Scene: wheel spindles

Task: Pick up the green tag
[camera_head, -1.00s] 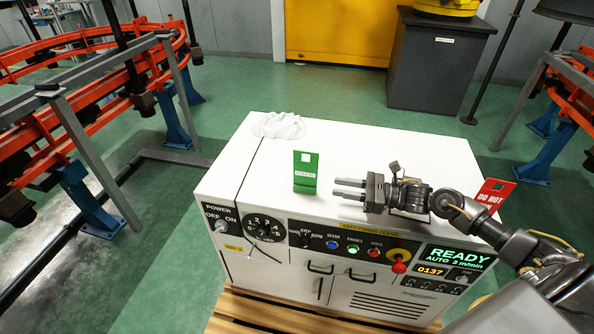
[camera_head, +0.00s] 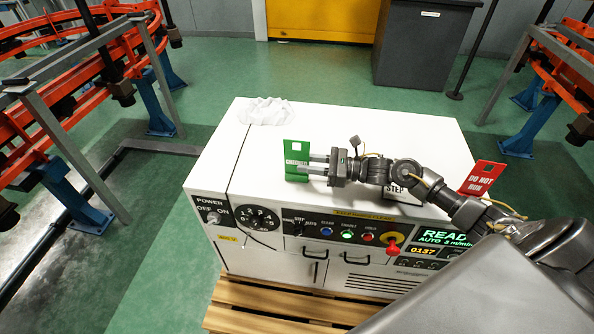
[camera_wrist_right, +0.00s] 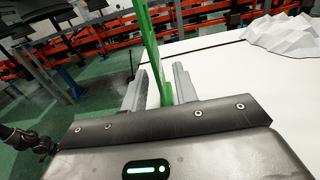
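The green tag (camera_head: 296,158) stands upright on the white top of the control cabinet (camera_head: 372,135), with white lettering and a pale square on it. My right gripper (camera_head: 318,165) reaches in from the right, its fingers level with the tag and overlapping its right edge. In the right wrist view the green tag (camera_wrist_right: 152,50) rises between the two spread fingers of the right gripper (camera_wrist_right: 160,88), with a gap on the left finger's side. It is close to the right finger; I cannot tell if they touch.
A red "DO NOT RUN" tag (camera_head: 483,177) stands at the cabinet's right, behind my right arm. A crumpled white cloth (camera_head: 266,110) lies at the back left corner. Knobs and buttons line the front panel (camera_head: 300,225).

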